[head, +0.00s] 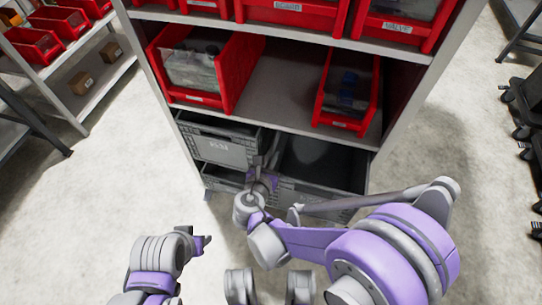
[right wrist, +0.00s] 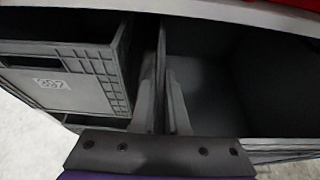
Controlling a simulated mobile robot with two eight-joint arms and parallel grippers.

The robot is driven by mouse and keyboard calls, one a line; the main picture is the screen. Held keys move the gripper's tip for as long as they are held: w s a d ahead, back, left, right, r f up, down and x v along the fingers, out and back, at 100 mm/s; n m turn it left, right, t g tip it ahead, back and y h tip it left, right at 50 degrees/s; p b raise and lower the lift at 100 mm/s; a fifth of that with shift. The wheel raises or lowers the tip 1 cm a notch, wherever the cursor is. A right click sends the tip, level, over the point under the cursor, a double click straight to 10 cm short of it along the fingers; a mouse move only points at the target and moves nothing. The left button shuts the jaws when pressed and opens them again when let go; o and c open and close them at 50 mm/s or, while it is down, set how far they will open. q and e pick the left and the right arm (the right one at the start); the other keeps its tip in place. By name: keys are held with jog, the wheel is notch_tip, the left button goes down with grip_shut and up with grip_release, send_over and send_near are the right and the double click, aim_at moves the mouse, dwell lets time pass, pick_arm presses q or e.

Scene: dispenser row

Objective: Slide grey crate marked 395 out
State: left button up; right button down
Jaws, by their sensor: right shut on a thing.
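Two grey crates stand side by side low in the shelf. The left one (head: 222,150) carries a white label, which looks like 397 in the right wrist view (right wrist: 52,84) but is not sharp. The right grey crate (head: 325,165) is open-topped and looks empty; I see no number on it, and its front is partly behind my arm. My right gripper (head: 262,170) is shut at this crate's left wall near the front corner; in the right wrist view its fingers (right wrist: 163,100) sit close together there. My left gripper (head: 203,243) is low, away from the shelf, its jaws unclear.
A lower grey crate (head: 220,178) sits under the left one. Red bins (head: 215,75) (head: 347,95) stand on the shelf board above, with more red bins higher. Another rack (head: 85,70) is at the left.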

jog(key=shift+s, duration=0.15)
jog(key=c, duration=0.8)
grip_release()
jog(key=shift+c, duration=0.2)
jog(key=p+v, duration=0.2)
jog(key=v, duration=0.8)
jog(key=shift+s, duration=0.3)
jog(key=shift+a+r, duration=0.1)
